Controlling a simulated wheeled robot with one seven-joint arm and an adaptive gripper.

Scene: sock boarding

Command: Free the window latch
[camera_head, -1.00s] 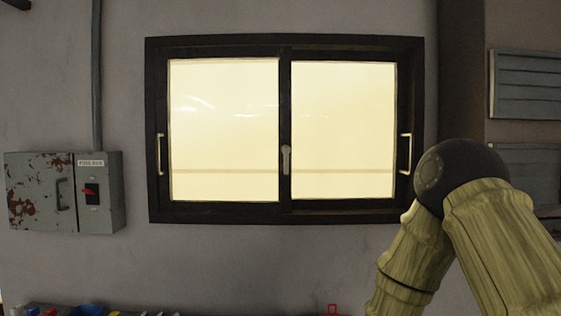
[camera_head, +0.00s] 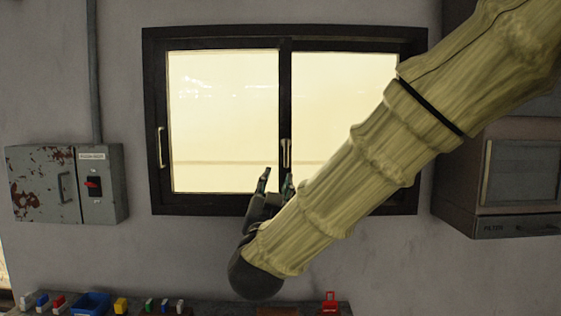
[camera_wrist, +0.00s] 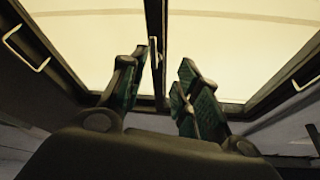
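The window latch (camera_head: 287,153) is a small pale upright handle on the middle bar of a dark-framed sliding window (camera_head: 285,36). In the head view my gripper (camera_head: 277,175) shows just below the latch, its two fingers pointing up and apart with nothing between them. In the wrist view the fingers (camera_wrist: 163,75) stand open on either side of the middle bar. The latch (camera_wrist: 154,53) shows there as a small upright piece near the left fingertip. I cannot tell how far the fingers are from the window, and I see no contact with the latch.
Pull handles sit on the window's left side (camera_head: 161,147) and right side. A rusty fuse box (camera_head: 40,184) hangs at left, a grey cabinet (camera_head: 515,180) at right. A shelf with small coloured items (camera_head: 90,303) runs along the bottom. Wall below the window is bare.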

